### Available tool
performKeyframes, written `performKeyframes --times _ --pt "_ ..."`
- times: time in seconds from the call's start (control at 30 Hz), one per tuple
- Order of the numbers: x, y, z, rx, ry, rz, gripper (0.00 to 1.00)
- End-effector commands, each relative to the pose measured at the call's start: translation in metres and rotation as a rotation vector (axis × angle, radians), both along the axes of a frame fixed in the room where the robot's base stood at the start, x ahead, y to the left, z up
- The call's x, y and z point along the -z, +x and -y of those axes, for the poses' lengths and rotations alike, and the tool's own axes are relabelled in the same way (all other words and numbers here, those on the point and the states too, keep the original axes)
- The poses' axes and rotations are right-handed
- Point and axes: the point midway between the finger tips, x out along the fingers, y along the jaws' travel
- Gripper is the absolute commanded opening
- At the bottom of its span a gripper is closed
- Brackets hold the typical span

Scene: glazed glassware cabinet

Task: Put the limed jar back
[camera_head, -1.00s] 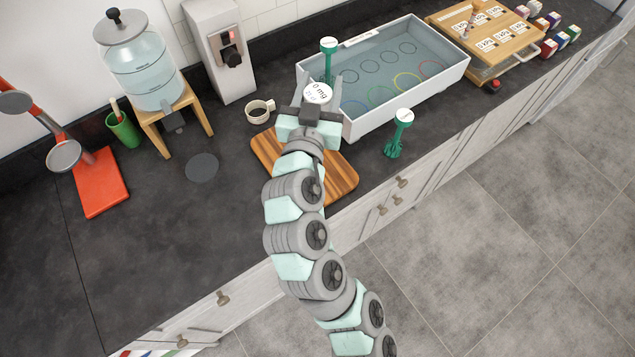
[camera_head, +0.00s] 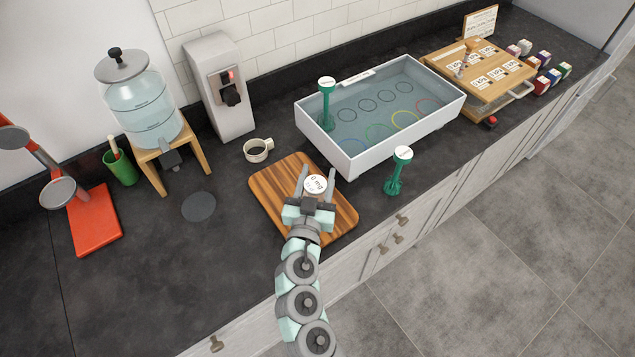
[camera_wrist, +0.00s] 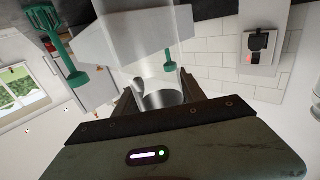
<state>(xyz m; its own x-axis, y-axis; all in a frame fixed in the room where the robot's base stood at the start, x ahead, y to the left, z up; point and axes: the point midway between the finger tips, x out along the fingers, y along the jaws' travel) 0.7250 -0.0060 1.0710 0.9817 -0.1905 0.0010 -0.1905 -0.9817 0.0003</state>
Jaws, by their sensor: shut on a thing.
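My gripper (camera_head: 314,188) is over the wooden board, its two fingers shut on a clear glass jar. In the head view a white round disc reading "0 mg" (camera_head: 316,184) shows between the fingers and hides most of the jar. In the wrist view the clear jar (camera_wrist: 160,92) stands between the fingers, see-through, with a grey rounded end toward the palm. I cannot tell whether there is lime on it. The wooden board (camera_head: 270,187) lies under the gripper; I cannot tell whether the jar touches it.
A white-walled water basin (camera_head: 345,162) with coloured rings is behind right. A cup (camera_head: 258,150), a grey dispenser (camera_head: 222,90), a water urn (camera_head: 140,95) and a red scale (camera_head: 95,220) stand left. The dark counter's left front is clear.

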Motion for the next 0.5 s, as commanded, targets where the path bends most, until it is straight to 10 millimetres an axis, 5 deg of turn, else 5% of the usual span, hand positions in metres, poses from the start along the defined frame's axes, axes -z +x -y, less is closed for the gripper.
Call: performKeyframes --times 0.13,0.5 --pt "0.02 0.0 -0.001 -0.003 -0.001 0.0 0.0" --pt "0.024 0.0 0.0 -0.001 0.0 0.002 0.0"
